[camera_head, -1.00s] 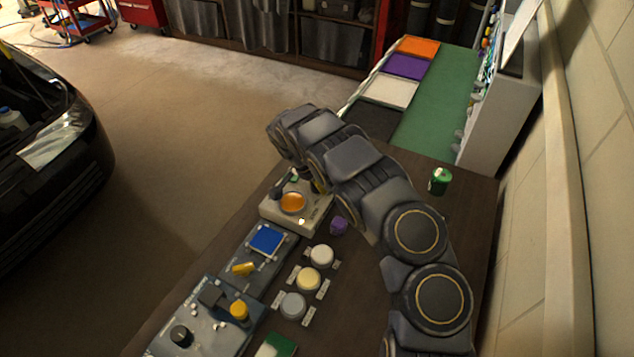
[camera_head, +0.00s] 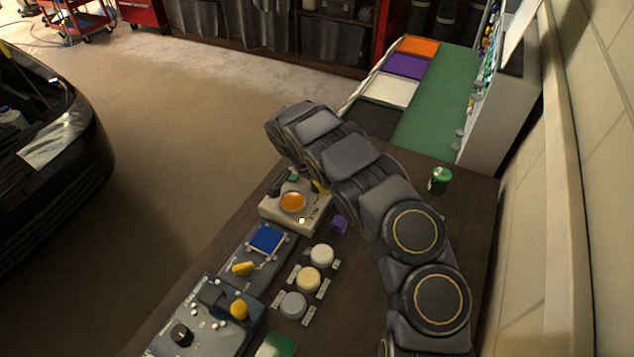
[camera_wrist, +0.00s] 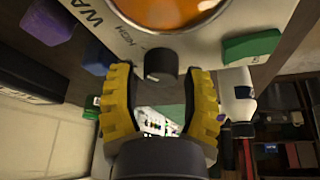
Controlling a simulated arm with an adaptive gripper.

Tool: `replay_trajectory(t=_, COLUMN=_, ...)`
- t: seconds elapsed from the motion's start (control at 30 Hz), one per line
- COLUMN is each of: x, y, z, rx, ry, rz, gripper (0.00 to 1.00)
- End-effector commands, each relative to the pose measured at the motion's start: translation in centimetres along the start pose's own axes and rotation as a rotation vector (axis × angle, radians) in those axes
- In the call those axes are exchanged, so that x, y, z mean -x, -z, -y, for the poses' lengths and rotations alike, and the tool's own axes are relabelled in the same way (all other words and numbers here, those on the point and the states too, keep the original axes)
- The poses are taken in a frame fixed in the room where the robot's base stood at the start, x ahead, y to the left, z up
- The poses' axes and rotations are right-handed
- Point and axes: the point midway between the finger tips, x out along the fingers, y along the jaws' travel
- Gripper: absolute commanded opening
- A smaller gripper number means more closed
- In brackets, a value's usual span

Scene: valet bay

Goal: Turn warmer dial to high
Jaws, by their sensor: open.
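The warmer (camera_head: 268,210) is a pale box with an orange round top (camera_head: 293,202) at the far end of the row of devices. In the wrist view its front panel (camera_wrist: 215,47) shows part of a name and a "HIGH" label. The dark warmer dial (camera_wrist: 161,64) sticks out from that panel beside the label. My gripper (camera_wrist: 161,100) has its two yellow fingers apart, one on each side of the dial, with a gap between them. I cannot tell whether either finger touches it. The dial's pointer setting is not clear. In the head view my arm hides most of the gripper.
A purple object (camera_head: 338,224) lies just right of the warmer. Several round pots, such as the white one (camera_head: 321,256), and a blue-topped device (camera_head: 267,239) stand nearer. A green can (camera_head: 440,180) stands right of my arm, by the wall.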

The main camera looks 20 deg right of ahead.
Motion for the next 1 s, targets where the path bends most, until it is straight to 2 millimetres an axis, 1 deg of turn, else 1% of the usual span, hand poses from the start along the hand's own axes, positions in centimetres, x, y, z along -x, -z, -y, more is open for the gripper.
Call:
replay_trajectory(t=0.17, x=3.0, y=0.0, z=0.1, rx=0.001, ry=0.006, rz=-0.004, gripper=0.49)
replay_trajectory(t=0.2, x=4.0, y=0.1, z=0.2, rx=0.001, ry=0.007, rz=-0.005, gripper=0.49)
replay_trajectory(t=0.4, x=8.2, y=0.1, z=0.1, rx=-0.002, ry=0.004, rz=-0.003, gripper=0.49)
replay_trajectory(t=0.5, x=9.7, y=0.0, z=0.1, rx=0.0, ry=0.002, rz=0.0, gripper=0.49)
replay_trajectory(t=0.6, x=10.7, y=0.0, z=0.1, rx=0.0, ry=0.003, rz=-0.001, gripper=0.49)
replay_trajectory(t=0.7, x=11.2, y=0.0, z=0.0, rx=0.0, ry=0.002, rz=0.0, gripper=0.49)
replay_trajectory(t=1.0, x=11.3, y=-0.1, z=0.0, rx=0.0, ry=0.0, rz=0.001, gripper=0.49)
